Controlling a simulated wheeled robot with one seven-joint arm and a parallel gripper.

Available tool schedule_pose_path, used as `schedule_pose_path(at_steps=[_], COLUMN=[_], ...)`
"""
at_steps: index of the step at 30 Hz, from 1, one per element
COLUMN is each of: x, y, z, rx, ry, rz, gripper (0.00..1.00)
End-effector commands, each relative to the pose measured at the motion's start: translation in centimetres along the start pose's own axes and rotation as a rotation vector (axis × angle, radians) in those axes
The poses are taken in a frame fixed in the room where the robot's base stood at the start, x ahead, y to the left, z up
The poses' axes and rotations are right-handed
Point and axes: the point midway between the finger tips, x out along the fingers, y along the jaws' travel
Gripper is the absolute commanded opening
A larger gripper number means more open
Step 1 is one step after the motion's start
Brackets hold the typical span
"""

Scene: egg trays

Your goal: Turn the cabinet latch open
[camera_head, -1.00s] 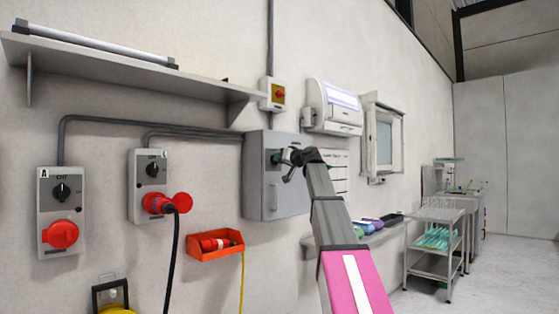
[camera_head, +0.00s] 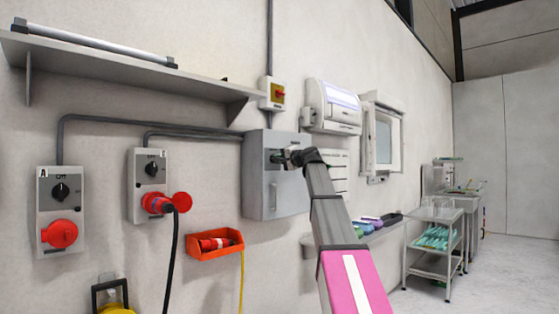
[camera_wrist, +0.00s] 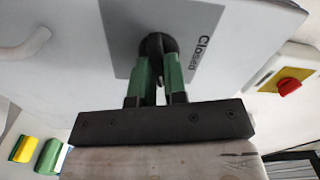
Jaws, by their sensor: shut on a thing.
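The grey cabinet (camera_head: 258,205) hangs on the wall in the middle of the head view, its door shut. Its latch is a round black knob (camera_wrist: 155,42) on a grey plate (camera_wrist: 150,15) in the wrist view. The word "Closed" is printed beside the knob. My gripper (camera_wrist: 158,70) has two green fingers shut on the latch, one on each side of it. The fingers hide part of the latch. In the head view my gripper (camera_head: 283,158) is at the upper right of the cabinet front, and the latch is mostly hidden there.
A vertical door handle (camera_head: 273,195) is below the latch; it also shows in the wrist view (camera_wrist: 24,44). An orange bin (camera_head: 215,252) hangs below left.

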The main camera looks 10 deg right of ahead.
Motion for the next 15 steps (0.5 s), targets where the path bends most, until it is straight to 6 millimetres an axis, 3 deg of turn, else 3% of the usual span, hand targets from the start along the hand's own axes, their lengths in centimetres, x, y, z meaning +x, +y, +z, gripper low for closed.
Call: schedule_pose_path(at_steps=[15], x=[-0.01], y=[0.17], z=[0.00], rx=[0.279], ry=[0.001], rz=[0.000], gripper=[0.00])
